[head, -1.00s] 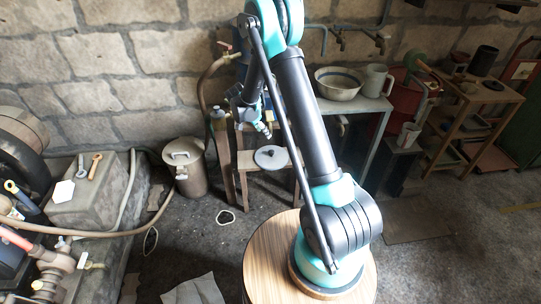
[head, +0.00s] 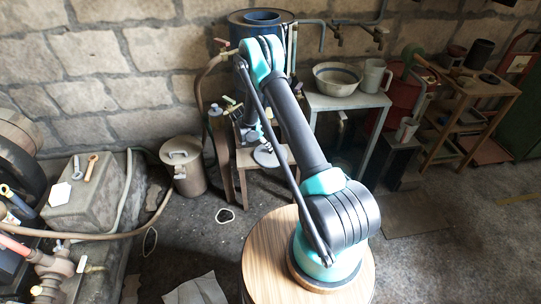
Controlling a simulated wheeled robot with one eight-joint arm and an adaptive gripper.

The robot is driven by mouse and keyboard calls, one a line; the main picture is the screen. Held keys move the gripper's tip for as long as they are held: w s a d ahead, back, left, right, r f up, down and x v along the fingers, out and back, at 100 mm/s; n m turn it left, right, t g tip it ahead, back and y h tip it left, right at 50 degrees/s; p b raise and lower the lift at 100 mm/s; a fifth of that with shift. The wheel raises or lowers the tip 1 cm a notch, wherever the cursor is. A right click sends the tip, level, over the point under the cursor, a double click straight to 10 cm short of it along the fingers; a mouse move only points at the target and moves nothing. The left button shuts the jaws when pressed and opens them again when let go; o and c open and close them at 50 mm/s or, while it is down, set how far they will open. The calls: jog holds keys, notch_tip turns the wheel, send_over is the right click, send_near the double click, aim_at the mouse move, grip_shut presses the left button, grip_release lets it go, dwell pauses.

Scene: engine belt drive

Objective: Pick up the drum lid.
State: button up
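A round grey disc that looks like the drum lid (head: 267,158) lies on a low wooden stool beside the wall, partly hidden by my arm. My gripper (head: 258,141) hangs down beside the blue drum, with its tip close above the disc. It is small and dark in this view, so I cannot tell whether its fingers are open or touch the lid. The blue drum (head: 262,17) stands behind my arm, with its round top showing and its lower part largely hidden.
A metal can (head: 185,170) with a handled top stands left of the stool. A grey table (head: 350,100) right of it holds a bowl (head: 337,79) and a mug (head: 373,76). A hose (head: 203,85) runs past the can. The floor in front is mostly clear.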

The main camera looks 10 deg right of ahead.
aim_at(271, 152)
jog(key=shift+x, duration=3.3)
jog(key=shift+a, duration=0.1)
jog(key=shift+c, duration=0.2)
grip_shut()
